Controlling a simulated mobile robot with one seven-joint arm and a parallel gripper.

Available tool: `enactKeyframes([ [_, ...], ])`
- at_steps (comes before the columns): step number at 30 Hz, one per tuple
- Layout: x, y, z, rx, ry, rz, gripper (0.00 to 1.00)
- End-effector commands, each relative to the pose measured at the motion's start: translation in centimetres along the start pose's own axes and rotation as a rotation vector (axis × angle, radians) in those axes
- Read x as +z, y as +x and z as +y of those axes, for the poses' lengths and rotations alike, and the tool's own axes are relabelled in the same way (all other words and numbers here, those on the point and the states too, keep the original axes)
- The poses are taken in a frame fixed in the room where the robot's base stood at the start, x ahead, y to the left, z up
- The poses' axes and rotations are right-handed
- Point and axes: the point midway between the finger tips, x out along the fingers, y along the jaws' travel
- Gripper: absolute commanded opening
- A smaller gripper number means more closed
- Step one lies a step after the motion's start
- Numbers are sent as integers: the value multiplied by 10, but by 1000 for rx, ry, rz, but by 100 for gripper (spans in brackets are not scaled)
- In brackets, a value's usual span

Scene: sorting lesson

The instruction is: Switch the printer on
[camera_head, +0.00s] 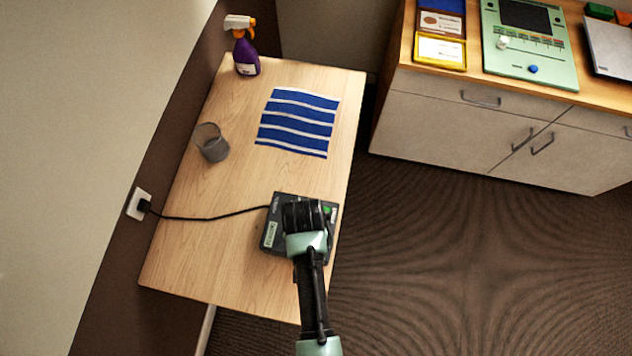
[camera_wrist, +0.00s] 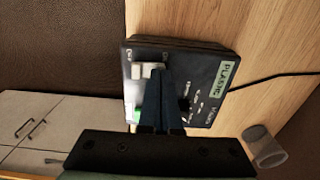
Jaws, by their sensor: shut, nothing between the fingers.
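The printer (camera_head: 269,240) is a flat dark box on the wooden table, with a pale green label on its left side and a small bright green part on its right. My gripper (camera_wrist: 157,75) is over it and hides much of its top in the head view. In the wrist view the printer (camera_wrist: 200,68) shows a "PLASTIC" label, small dark markings and a light grey switch-like part (camera_wrist: 137,71). My shut, empty fingers are in front of the printer's face, close beside that grey part. I cannot tell whether they touch it.
A black cable (camera_head: 205,217) runs from the printer to a wall socket (camera_head: 138,203). A grey cup (camera_head: 212,145), a blue-and-white striped cloth (camera_head: 297,122) and a purple spray bottle (camera_head: 245,58) stand or lie farther back. A cabinet (camera_head: 480,125) is at right; open floor lies between.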

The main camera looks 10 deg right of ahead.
Motion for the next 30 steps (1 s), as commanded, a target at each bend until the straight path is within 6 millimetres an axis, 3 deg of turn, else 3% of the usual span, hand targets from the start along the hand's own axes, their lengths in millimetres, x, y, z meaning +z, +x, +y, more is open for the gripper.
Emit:
enactKeyframes([
  [30, 0, -76, 0, 0, 0, 0, 0],
])
